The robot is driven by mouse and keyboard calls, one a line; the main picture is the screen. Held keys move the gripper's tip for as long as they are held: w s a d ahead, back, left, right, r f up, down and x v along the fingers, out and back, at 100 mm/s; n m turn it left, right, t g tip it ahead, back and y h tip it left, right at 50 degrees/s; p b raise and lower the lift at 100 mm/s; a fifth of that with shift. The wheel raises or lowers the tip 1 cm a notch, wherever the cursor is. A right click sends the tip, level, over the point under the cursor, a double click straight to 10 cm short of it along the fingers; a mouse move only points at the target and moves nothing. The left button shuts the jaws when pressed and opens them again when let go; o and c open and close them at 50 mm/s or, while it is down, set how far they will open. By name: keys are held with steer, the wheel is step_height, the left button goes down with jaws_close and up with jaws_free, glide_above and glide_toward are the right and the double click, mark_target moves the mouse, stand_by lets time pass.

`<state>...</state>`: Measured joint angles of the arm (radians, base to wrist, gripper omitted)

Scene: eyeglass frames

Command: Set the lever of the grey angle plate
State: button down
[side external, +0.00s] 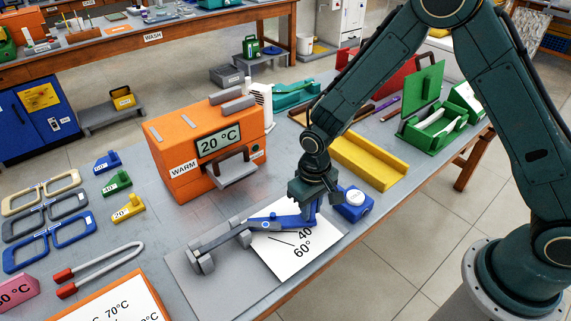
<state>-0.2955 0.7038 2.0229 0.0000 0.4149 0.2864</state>
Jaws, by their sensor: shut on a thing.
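The grey angle plate (222,287) lies flat near the table's front edge. A white card (288,262) on its right side carries a black line and the marks 40° and 60°. A blue lever (285,223) lies across the top of the card, and a grey bar with blocks (222,243) runs from its left end. My gripper (313,204) points down at the lever's right end and is shut on its raised blue part. The fingertips and part of the 40° mark are partly hidden.
A blue block with a white round top (355,203) stands close right of my gripper. An orange WARM box (205,150) reading 20 °C stands behind left, a yellow channel (367,162) behind right. Eyeglass frames (48,241) and red-tipped tongs (98,270) lie left.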

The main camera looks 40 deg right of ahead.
steer(key=w+n, duration=0.1)
steer(key=w, duration=0.1)
steer(key=w+d+n, duration=0.1)
steer(key=w+n, duration=0.1)
steer(key=w+d+n, duration=0.1)
steer(key=shift+w+n, duration=0.3)
steer(key=shift+w, duration=0.1)
steer(key=shift+w+n, duration=1)
steer(key=shift+w, duration=0.15)
steer(key=c, duration=1.3)
jaws_free()
steer(key=shift+o, duration=0.2)
steer(key=shift+r, duration=0.1)
step_height(320, 180, up, 14)
steer(key=shift+f, duration=0.2)
